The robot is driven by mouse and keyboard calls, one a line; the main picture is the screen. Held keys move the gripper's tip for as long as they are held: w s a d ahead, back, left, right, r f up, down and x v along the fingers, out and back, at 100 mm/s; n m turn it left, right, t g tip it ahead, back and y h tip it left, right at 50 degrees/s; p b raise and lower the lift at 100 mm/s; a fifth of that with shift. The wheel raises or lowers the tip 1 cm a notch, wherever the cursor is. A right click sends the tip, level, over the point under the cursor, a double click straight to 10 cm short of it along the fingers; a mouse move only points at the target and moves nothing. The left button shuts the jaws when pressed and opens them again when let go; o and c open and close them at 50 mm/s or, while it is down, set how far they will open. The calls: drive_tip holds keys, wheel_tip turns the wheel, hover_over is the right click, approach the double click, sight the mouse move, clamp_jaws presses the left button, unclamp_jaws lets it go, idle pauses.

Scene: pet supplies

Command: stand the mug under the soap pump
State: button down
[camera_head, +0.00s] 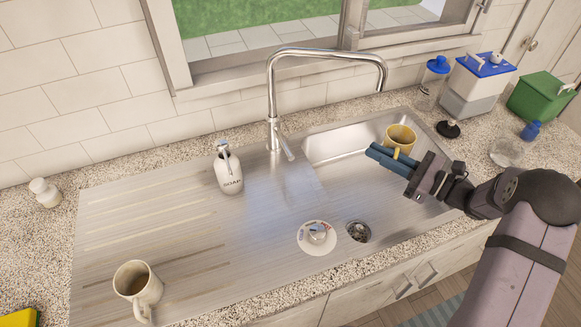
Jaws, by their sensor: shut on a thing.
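A yellow mug (400,136) is upright over the right part of the sink, its open top facing up. My gripper (381,156) has its blue fingers shut on the mug's handle, on the near side. Whether the mug's base touches anything is hard to tell. A white soap pump (229,172) marked SOAP stands on the steel drainboard left of the tap, well to the left of my gripper. A second mug, cream coloured (138,287), stands upright at the front left of the drainboard, with its handle toward the front.
The tall tap (271,100) rises between the soap pump and the yellow mug, its spout arching right. Containers, including a green bin (541,98), crowd the right counter. The drainboard's middle is clear.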

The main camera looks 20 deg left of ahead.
drive_tip(key=d+m+t+p, duration=0.1)
drive_tip(key=d+t, duration=0.1)
drive_tip(key=d, duration=0.3)
drive_tip(key=s+a+f+n+g+p, duration=0.2)
drive_tip(key=s+n+g, duration=0.5)
drive_tip(key=s, duration=1.9)
drive_tip(key=shift+m+g, duration=0.8)
drive_tip(key=shift+m, duration=0.1)
drive_tip(key=shift+s+a+f+b, duration=0.75)
drive_tip(key=shift+a+f, duration=0.05)
drive_tip(key=shift+a, duration=4.55)
drive_tip(key=shift+s+a+f+b, duration=0.7)
drive_tip(key=shift+s+a+f, duration=0.1)
drive_tip(key=shift+a, duration=4.55)
drive_tip(key=shift+s+a+f+b, duration=0.7)
drive_tip(key=shift+a+f+b, duration=0.1)
drive_tip(key=shift+a, duration=4.55)
drive_tip(key=shift+r, duration=0.1)
